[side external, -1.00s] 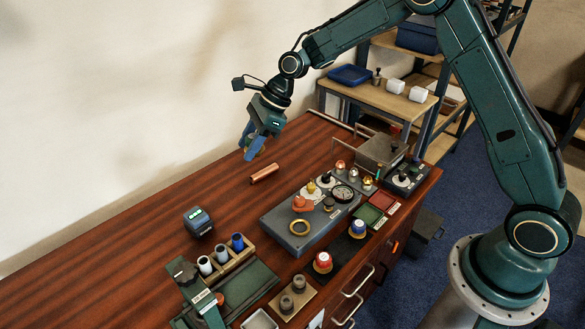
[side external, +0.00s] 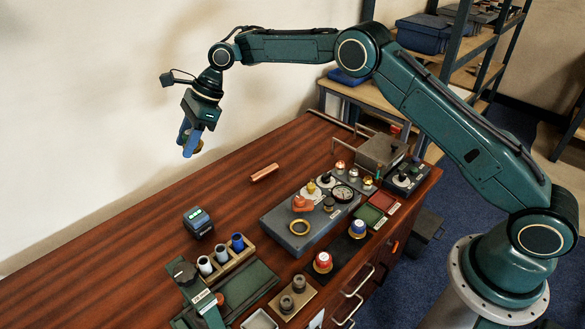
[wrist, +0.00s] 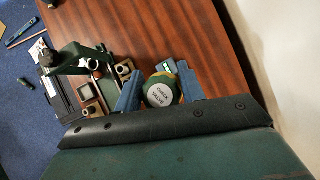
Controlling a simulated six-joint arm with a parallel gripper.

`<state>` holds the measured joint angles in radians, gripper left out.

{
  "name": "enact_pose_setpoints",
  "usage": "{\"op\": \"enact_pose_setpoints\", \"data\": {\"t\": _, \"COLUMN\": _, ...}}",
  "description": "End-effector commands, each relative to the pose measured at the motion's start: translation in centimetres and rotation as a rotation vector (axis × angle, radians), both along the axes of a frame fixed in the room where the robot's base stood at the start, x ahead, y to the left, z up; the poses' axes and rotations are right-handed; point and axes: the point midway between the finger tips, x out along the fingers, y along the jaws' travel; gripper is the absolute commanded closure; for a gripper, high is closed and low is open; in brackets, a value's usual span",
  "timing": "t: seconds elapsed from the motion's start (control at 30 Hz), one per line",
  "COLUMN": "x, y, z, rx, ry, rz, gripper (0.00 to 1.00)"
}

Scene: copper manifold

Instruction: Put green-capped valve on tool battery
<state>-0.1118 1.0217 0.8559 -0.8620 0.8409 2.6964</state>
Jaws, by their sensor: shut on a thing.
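My gripper (side external: 187,150) is shut on the green-capped valve (wrist: 161,92). The valve's round green cap has a white disc reading "CHECK VALVE", seen between my blue fingers in the wrist view. In the side view only a bit of its brass body (side external: 197,146) shows by the fingers, high above the table. The tool battery (side external: 198,221), a dark blue block with green lights, stands on the wooden table, below and slightly right of my gripper in the side view.
A copper tube (side external: 264,172) lies right of the battery. A rack with several small cylinders (side external: 222,259) and a green clamp-like stand (side external: 198,296) are in front of it. A grey fixture box (side external: 283,234) with fittings stands further right. The table left of the battery is clear.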

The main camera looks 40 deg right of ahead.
Motion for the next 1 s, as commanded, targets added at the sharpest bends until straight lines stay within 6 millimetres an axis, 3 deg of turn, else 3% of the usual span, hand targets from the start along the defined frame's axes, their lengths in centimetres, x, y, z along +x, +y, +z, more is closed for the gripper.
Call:
{"op": "enact_pose_setpoints", "data": {"t": 0.4, "x": 0.9, "y": 3.5, "z": 0.1, "rx": 0.0, "ry": -0.003, "rz": 0.037, "gripper": 0.86}}
{"op": "enact_pose_setpoints", "data": {"t": 1.0, "x": 0.8, "y": 4.0, "z": 0.1, "rx": 0.001, "ry": 0.0, "rz": 0.042, "gripper": 0.86}}
